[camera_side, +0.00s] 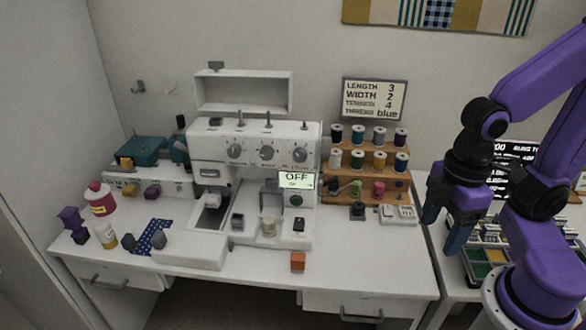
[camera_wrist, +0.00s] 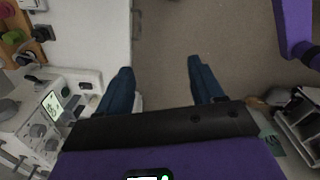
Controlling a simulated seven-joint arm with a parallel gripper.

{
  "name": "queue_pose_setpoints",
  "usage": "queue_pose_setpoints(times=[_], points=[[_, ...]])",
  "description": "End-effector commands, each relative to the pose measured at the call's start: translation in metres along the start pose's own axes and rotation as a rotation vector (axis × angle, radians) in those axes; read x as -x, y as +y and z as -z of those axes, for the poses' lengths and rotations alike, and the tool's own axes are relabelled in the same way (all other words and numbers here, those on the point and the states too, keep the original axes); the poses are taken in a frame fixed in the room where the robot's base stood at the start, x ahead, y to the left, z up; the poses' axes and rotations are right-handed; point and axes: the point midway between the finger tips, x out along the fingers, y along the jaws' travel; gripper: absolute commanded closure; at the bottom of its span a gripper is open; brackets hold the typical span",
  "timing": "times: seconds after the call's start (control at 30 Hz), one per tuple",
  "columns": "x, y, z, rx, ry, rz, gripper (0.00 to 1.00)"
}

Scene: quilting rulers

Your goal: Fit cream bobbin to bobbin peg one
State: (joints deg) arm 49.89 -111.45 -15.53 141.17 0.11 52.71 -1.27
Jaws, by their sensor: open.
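A small cream cylinder (camera_side: 268,227), which looks like the cream bobbin, stands on the front bed of the white sewing machine (camera_side: 250,150). A dark block is on each side of it. Thin upright pins (camera_side: 268,119) stand on top of the machine; I cannot tell which peg is bobbin peg one. My gripper (camera_side: 443,225) is open and empty, over the gap at the table's right end, well to the right of the cream cylinder. In the wrist view my gripper (camera_wrist: 160,66) has its fingers apart with only floor between them. I cannot make out the cream cylinder there.
A wooden thread rack (camera_side: 368,170) with several spools stands right of the machine. An orange block (camera_side: 298,262) sits at the table's front edge. A blue dotted cloth (camera_side: 152,236) and small blocks lie at left. The white table (camera_side: 390,255) is clear at front right.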

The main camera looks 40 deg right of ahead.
Motion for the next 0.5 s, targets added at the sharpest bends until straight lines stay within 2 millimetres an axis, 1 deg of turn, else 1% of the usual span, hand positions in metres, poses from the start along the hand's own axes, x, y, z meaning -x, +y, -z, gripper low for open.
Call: queue_pose_setpoints(times=[0.03,0.17,0.2,0.27,0.4,0.5], points=[[0.002,0.005,0.012,-0.004,-0.002,-0.001,0.33],[0.006,0.024,0.048,-0.010,-0.004,-0.002,0.33],[0.007,0.031,0.060,-0.010,-0.005,-0.003,0.33],[0.009,0.042,0.077,-0.012,-0.007,-0.003,0.33],[0.009,0.070,0.116,-0.016,-0.009,-0.005,0.33],[0.007,0.092,0.141,-0.018,-0.013,-0.005,0.33]])
